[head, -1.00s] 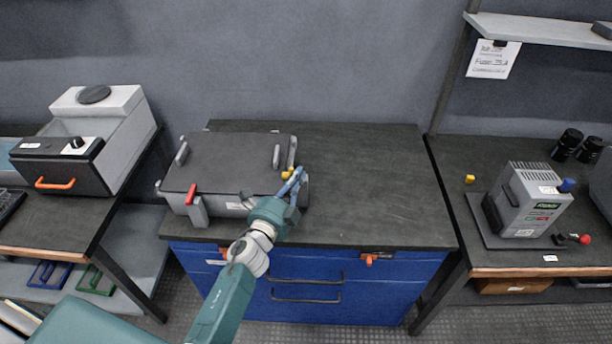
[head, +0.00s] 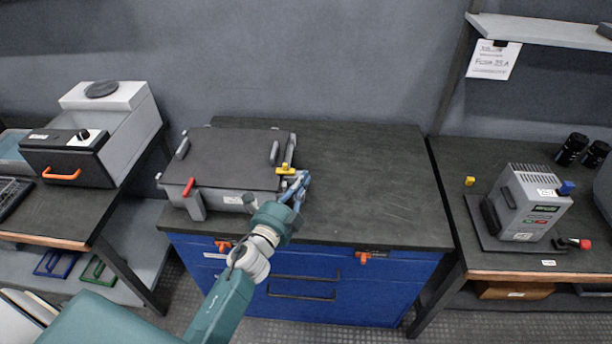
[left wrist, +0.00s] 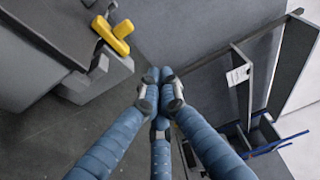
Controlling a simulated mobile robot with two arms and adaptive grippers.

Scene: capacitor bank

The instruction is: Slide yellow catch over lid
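The yellow catch (head: 285,170) is on the right side of the grey box, and its bar lies across the right edge of the dark lid (head: 225,153). In the left wrist view the yellow catch (left wrist: 113,37) shows as a bar with a raised grip, at upper left. My left gripper (head: 301,184) is just right of and in front of the catch, apart from it. In the left wrist view its blue fingers (left wrist: 160,80) meet at the tips with nothing between them. My right gripper is not in view.
A red catch (head: 188,187) sits at the box's front left. The dark bench top (head: 370,185) right of the box is clear. A grey device (head: 531,205) on a plate and a small yellow block (head: 470,181) are on the right bench.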

